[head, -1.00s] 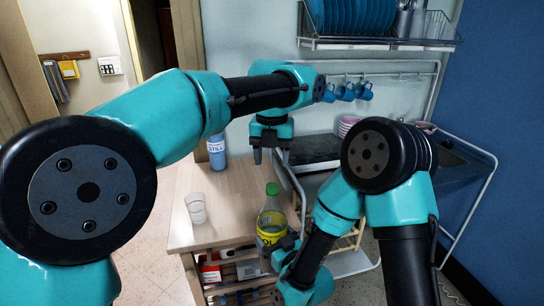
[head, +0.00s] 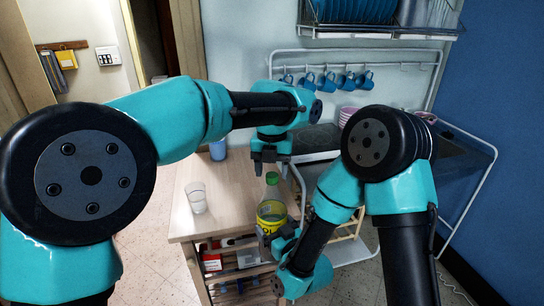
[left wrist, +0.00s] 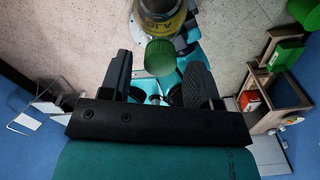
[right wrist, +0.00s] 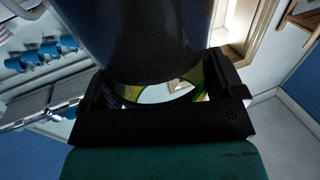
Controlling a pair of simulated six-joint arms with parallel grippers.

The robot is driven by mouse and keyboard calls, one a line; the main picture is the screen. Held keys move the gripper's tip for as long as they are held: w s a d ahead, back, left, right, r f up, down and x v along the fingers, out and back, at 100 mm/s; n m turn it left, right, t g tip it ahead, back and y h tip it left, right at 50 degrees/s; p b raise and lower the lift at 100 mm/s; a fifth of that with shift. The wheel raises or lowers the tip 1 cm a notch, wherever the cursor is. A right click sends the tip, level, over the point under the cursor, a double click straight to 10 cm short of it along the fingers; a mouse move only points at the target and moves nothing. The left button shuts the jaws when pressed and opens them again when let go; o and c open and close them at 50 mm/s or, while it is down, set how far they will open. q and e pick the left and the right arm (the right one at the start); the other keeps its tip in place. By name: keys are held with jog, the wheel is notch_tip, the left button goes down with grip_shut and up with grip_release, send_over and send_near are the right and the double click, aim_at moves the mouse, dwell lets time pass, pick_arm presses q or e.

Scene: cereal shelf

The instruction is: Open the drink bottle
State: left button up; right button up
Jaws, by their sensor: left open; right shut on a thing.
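The drink bottle (head: 271,209) has a green cap (head: 272,179) and a yellow label. My left gripper (head: 271,168) points down, open, just above the cap. In the left wrist view the green cap (left wrist: 160,58) shows beyond and between the spread fingers, and a gap remains on both sides.
A clear glass (head: 196,198) stands on the wooden table (head: 228,190) to the left of the bottle. A blue bottle (head: 217,149) stands behind, partly hidden by my left arm. Blue mugs (head: 327,81) hang behind. A wire rack stands to the right.

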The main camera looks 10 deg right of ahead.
pick_arm(q)
jog(key=shift+f, duration=0.65)
jog(key=shift+c, duration=0.4)
jog(key=c, duration=0.9)
jog(key=shift+n, duration=0.3)
